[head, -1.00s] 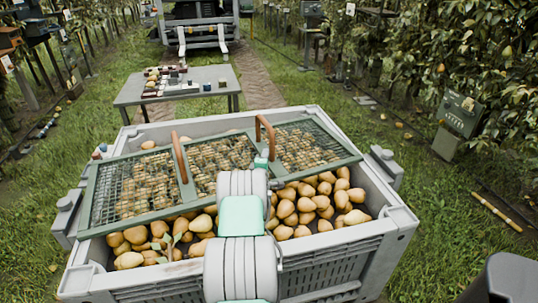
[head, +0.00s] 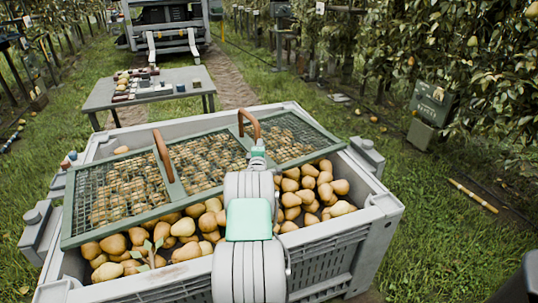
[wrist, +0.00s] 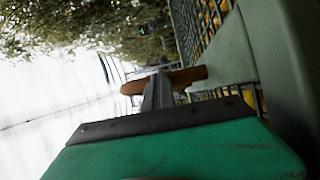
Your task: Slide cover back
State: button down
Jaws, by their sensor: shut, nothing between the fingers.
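The cover (head: 171,188) is a green-framed wire mesh panel. It lies across the grey crate (head: 385,210), leaving pears showing along the near side. Two brown handles arch up from its crossbars, the left handle (head: 161,155) and the right handle (head: 241,124). My gripper (head: 257,150) is at the cover's near side, just in front of the right handle; my arm hides part of the frame there. In the wrist view, my gripper (wrist: 158,92) is shut and empty, with a brown handle (wrist: 188,77) close behind its fingertips. Whether they touch is unclear.
Pears (head: 318,187) fill the crate's uncovered near strip. A grey table (head: 198,77) with small items stands behind the crate. A green box (head: 431,103) stands to the right by the trees.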

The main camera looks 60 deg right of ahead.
jog(key=shift+w+a, duration=0.15)
jog(key=shift+w, duration=0.15)
jog(key=shift+a, duration=0.1)
